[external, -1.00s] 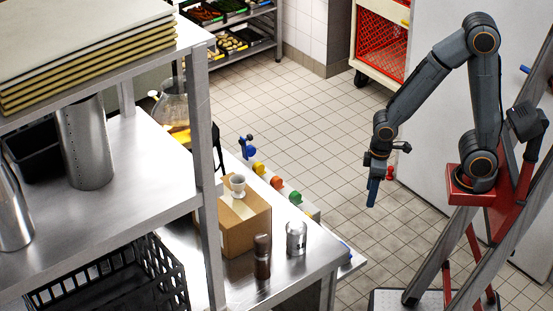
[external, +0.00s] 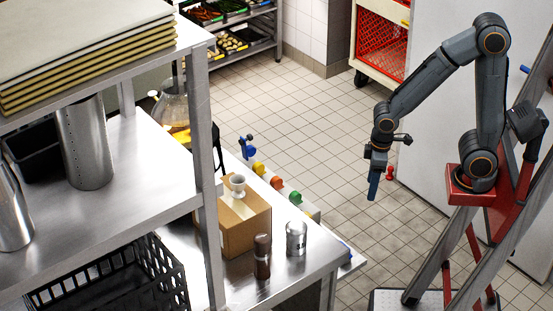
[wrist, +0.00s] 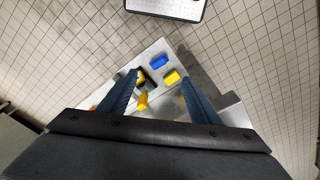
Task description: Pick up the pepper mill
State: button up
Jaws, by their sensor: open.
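The pepper mill (external: 262,256) is a dark brown, upright cylinder with a rounded top. It stands on the steel counter (external: 315,262) in the external view, in front of a cardboard box. My gripper (external: 373,188) hangs in the air to the right of the counter, pointing down, well apart from the mill. In the wrist view my gripper (wrist: 160,90) has its two blue fingers spread with nothing held between them. I cannot make out the mill in the wrist view.
A metal shaker (external: 296,240) stands just right of the mill. The cardboard box (external: 246,225) carries a small white cup (external: 237,185). A steel shelf post (external: 208,190) rises to the left. Coloured knobs line the counter's far edge. The tiled floor (external: 310,130) is open.

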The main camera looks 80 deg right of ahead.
notch_tip(320, 180, up, 12)
jog(key=n+g, duration=0.1)
jog(key=n, duration=1.7)
send_near(261, 238)
notch_tip(261, 238, down, 5)
notch_tip(261, 238, down, 4)
jog(key=shift+f, duration=0.1)
jog(key=shift+d+f+p, duration=0.15)
jog(key=shift+f+p, duration=1.35)
jog(key=shift+f, duration=2.75)
jog(key=shift+c, duration=0.4)
jog(key=c, duration=1.2)
